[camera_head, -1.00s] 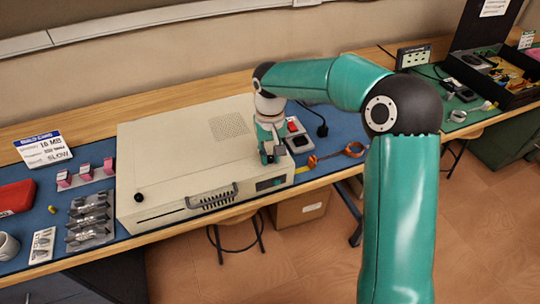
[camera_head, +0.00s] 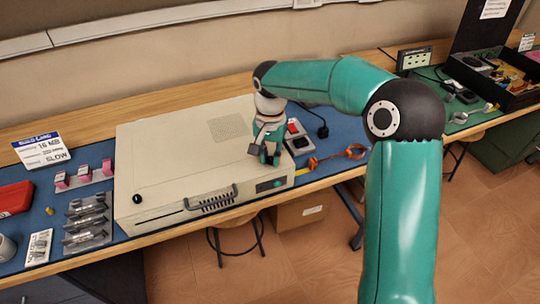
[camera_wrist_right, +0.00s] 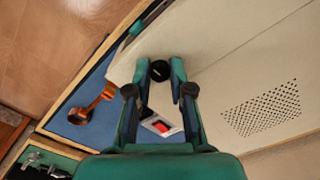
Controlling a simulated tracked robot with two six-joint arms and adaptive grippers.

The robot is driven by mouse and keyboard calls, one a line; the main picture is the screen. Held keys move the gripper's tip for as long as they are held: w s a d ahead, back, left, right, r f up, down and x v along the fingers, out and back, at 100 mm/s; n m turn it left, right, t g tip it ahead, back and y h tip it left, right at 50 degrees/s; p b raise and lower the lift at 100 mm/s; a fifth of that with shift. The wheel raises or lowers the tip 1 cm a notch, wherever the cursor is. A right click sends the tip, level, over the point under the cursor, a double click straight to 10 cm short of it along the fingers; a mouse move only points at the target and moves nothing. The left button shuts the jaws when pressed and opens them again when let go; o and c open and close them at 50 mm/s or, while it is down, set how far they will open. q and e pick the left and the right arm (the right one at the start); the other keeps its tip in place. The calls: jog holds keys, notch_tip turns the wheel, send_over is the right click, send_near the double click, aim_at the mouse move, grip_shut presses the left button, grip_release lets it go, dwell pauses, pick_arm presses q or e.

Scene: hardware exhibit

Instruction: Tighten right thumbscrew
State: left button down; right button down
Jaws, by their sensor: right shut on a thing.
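The beige computer case (camera_head: 170,160) lies flat on the blue mat of the bench. Its right thumbscrew (camera_wrist_right: 160,71) is a round black knob near the front right corner of the lid, seen in the wrist view between my fingertips. My right gripper (camera_head: 270,158) points down there, shut on the right thumbscrew; it also shows in the wrist view (camera_wrist_right: 160,75). The left thumbscrew (camera_head: 138,199) stands black and bare at the lid's front left corner. My left gripper is not in view.
A black handle (camera_head: 211,200) sits on the case front. To the right lie a small tray with a red item (camera_head: 294,127) and an orange strap (camera_head: 352,151). To the left are pink-ended parts (camera_head: 84,178), silver parts and a build card (camera_head: 42,149).

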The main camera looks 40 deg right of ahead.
aim_at(270, 158)
jog(key=shift+w+r, duration=0.15)
jog(key=c, duration=1)
grip_release()
jog(key=shift+c, duration=0.2)
notch_tip(270, 158, up, 12)
jog(key=shift+f, duration=0.2)
